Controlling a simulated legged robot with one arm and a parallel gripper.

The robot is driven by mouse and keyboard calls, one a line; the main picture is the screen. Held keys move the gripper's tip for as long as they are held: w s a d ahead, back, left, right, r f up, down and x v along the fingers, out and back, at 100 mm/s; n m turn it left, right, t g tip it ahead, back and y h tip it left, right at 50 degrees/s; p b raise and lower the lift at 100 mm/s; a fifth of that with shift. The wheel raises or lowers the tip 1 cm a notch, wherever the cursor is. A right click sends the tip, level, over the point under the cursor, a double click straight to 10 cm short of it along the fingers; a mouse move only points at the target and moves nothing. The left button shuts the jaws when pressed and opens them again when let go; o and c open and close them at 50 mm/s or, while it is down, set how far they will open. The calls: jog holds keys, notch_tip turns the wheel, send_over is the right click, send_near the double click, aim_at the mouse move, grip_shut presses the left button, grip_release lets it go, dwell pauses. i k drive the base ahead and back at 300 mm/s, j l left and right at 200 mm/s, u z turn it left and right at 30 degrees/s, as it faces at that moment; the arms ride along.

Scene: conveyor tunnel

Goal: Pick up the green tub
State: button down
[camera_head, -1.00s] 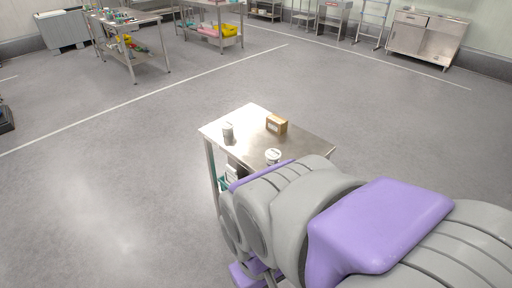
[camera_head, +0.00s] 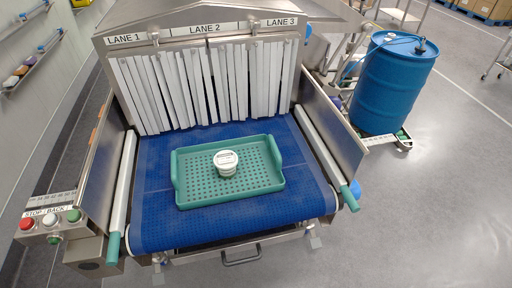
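The green tub (camera_head: 235,198) is a shallow tray with a perforated floor and raised handles at its left and right ends. It lies flat on the blue conveyor belt (camera_head: 165,225), near the middle, in front of the strip curtain. A white lidded jar (camera_head: 226,164) stands upright inside the tub, about at its centre. My gripper is not in view, and nothing touches the tub from above.
White curtain strips (camera_head: 205,85) hang under lane labels 1 to 3. Metal side walls and guide rails (camera_head: 325,160) flank the belt. A button panel (camera_head: 50,220) is at the left. A blue drum (camera_head: 393,85) stands at the right. Open floor lies right of the conveyor.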

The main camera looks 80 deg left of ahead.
aim_at(226, 162)
jog(key=u, duration=3.1)
